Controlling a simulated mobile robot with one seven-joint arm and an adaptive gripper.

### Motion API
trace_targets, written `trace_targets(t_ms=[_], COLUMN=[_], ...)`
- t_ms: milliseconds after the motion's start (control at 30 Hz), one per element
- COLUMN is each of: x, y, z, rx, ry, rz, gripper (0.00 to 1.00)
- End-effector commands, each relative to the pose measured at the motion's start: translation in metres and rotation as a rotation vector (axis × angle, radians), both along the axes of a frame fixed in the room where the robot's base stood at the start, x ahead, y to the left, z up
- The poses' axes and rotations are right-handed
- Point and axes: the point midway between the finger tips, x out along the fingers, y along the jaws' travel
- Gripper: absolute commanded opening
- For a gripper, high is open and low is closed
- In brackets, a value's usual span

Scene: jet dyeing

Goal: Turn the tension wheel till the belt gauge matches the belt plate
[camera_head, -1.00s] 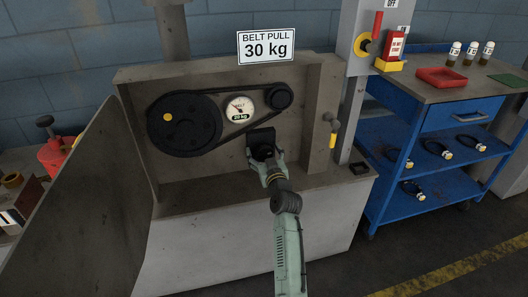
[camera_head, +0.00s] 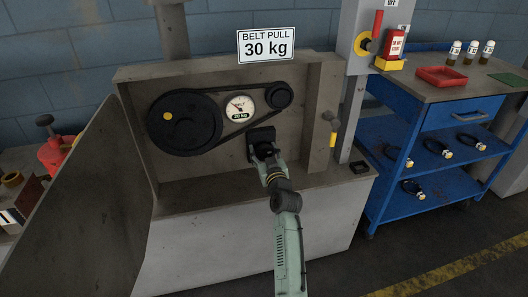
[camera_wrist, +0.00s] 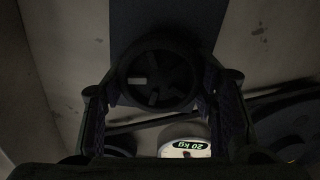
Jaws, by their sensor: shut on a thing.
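The belt plate (camera_head: 266,45) reads "BELT PULL 30 kg". The round belt gauge (camera_head: 240,107) sits between the two pulleys, and its green readout looks like 20 kg; in the wrist view the readout (camera_wrist: 190,146) shows 20 kg. The dark tension wheel (camera_wrist: 155,76) has spokes and one pale mark at its left. My gripper (camera_wrist: 160,98) is shut on the wheel, one finger at each side of its rim. In the head view my gripper (camera_head: 265,155) hides most of the wheel, below a black bracket (camera_head: 261,136).
The black belt runs around a large pulley (camera_head: 184,123) with a yellow dot and a small pulley (camera_head: 278,96). An open guard panel (camera_head: 85,190) stands at the left. A yellow-handled lever (camera_head: 333,136) hangs at the right. A blue cart (camera_head: 450,120) stands further right.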

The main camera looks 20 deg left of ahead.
Motion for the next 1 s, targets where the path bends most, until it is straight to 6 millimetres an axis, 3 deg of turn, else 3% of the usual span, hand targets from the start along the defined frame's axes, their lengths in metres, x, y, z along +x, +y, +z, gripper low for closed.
trace_targets(t_ms=[367,1000], x=[0.0001,0.0019], y=[-0.0001,-0.0029], z=[-0.0004,-0.0008], rx=[0.094,0.571], ry=[0.063,0.388], rz=[0.001,0.001], gripper=[0.25,0.25])
